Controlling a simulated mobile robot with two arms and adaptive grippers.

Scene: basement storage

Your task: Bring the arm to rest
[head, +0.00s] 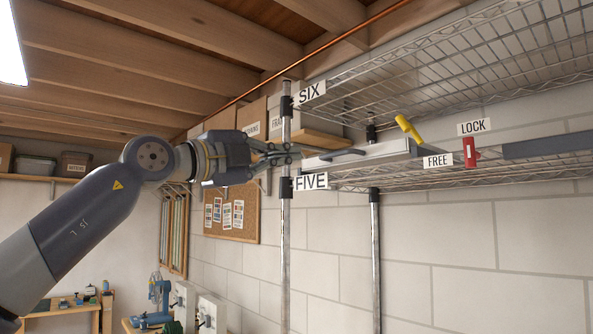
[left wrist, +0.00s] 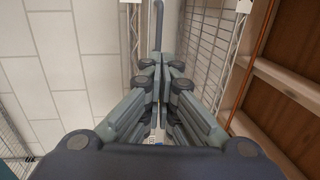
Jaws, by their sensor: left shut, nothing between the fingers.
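My left arm (head: 78,213) reaches up from the lower left in the head view. Its gripper (head: 297,152) is shut and empty, level with the space between the SIX and FIVE labels. Its fingertips overlap the front post of the wire rack in the picture; I cannot tell whether they touch anything. In the left wrist view the fingers (left wrist: 168,62) are together, with a thin grey bar (left wrist: 158,22) beyond their tips. My right gripper is not in view.
The wire rack has an upper shelf (head: 440,70) and a lower shelf (head: 400,180). A flat grey unit with a dark handle (head: 343,155) lies on the lower one, near a yellow lever (head: 408,129) and a red piece (head: 470,152). Open room lies left of the rack.

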